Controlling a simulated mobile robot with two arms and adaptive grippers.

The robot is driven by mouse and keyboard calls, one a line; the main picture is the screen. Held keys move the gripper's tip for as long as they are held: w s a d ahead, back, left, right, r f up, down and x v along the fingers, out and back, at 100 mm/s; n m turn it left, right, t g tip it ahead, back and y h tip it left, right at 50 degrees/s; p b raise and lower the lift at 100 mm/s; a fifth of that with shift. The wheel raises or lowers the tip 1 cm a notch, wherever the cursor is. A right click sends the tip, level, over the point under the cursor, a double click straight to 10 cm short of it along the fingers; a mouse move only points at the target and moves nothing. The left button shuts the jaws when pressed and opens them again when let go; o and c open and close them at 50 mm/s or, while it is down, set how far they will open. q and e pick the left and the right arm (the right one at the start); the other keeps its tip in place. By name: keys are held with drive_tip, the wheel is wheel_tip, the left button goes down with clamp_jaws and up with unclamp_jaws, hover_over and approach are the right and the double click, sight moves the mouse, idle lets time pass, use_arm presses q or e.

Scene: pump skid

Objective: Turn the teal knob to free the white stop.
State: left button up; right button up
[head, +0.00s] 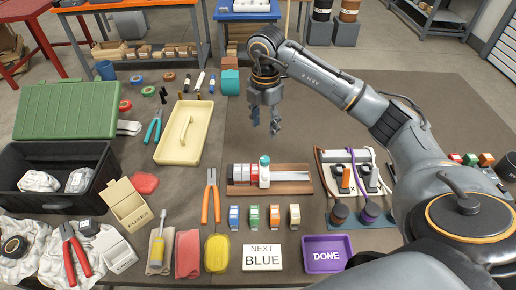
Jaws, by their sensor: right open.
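A wooden base (295,188) with a pale rail lies at the middle of the table. Red and white blocks (242,173) sit side by side on its left part. The white stop (264,176) stands upright at the right end of this row, with the small teal knob (265,160) on top. My right gripper (265,127) is open and empty, pointing down above and behind the knob, apart from it. My left gripper is not in view.
Several coloured blocks (254,217) stand in front of the base, with a "NEXT BLUE" card (262,257) and a purple "DONE" tray (326,252). Orange-handled pliers (211,197) lie left of the base. Black switches with cables (345,180) stand to its right.

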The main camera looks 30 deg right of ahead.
drive_tip(key=p, duration=0.2)
hover_over(265, 159)
drive_tip(key=f, duration=0.6)
drive_tip(key=shift+s, duration=0.2)
drive_tip(key=f, duration=0.3)
drive_tip(key=shift+w+f, duration=0.2)
drive_tip(key=shift+f, duration=0.1)
drive_tip(key=shift+f+p, duration=0.35)
drive_tip(key=shift+f, duration=1.3)
clamp_jaws()
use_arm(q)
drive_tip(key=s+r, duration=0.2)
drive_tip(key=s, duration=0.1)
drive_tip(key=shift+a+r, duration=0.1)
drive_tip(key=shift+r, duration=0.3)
